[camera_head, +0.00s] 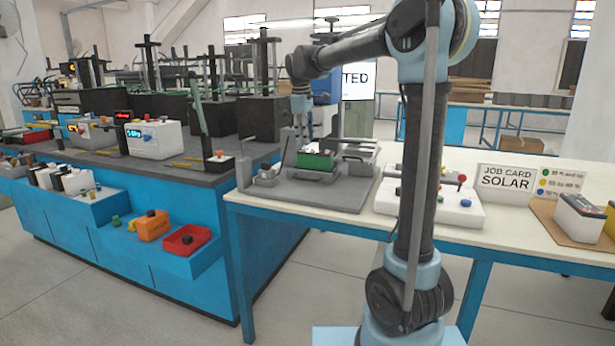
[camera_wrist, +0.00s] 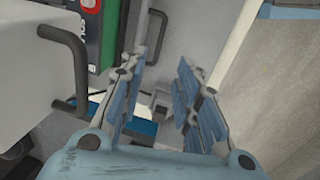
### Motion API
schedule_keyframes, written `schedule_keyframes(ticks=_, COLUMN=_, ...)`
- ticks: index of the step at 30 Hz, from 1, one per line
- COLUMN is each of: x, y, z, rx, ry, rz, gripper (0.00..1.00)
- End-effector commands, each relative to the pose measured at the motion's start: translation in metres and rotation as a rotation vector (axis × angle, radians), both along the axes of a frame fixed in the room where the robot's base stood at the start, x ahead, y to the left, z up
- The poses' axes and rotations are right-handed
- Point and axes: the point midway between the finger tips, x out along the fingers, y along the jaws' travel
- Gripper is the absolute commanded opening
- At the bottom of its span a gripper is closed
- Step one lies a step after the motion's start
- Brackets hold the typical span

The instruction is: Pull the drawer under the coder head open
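The coder head is likely the blue unit (camera_head: 326,88) behind the grey fixture, partly hidden by my arm. A green block (camera_head: 315,160) sits in the fixture on the grey base plate (camera_head: 335,196); a green block with white lettering also shows in the wrist view (camera_wrist: 88,35). There, one dark bar handle (camera_wrist: 78,65) is on a pale body at left and another (camera_wrist: 157,32) is nearer the middle. I cannot tell which belongs to the drawer. My gripper (camera_head: 300,108) hangs above the fixture's back left. Its fingers are apart and empty in the wrist view (camera_wrist: 161,62), below the second handle.
A white control box (camera_head: 440,207) with a red knob stands right of the fixture, beside the job card sign (camera_head: 505,183). A battery (camera_head: 580,220) stands on a brown board at far right. The blue bench (camera_head: 150,240) at left holds batteries, testers and posts.

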Motion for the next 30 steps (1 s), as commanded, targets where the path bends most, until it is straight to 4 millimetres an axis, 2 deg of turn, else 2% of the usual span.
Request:
schedule_keyframes(ticks=21, x=0.021, y=-0.009, z=-0.121, rx=0.001, ry=0.0, rz=-0.003, gripper=0.3)
schedule_keyframes(ticks=30, x=0.027, y=-0.011, z=-0.155, rx=0.001, ry=0.0, rz=-0.003, gripper=0.3)
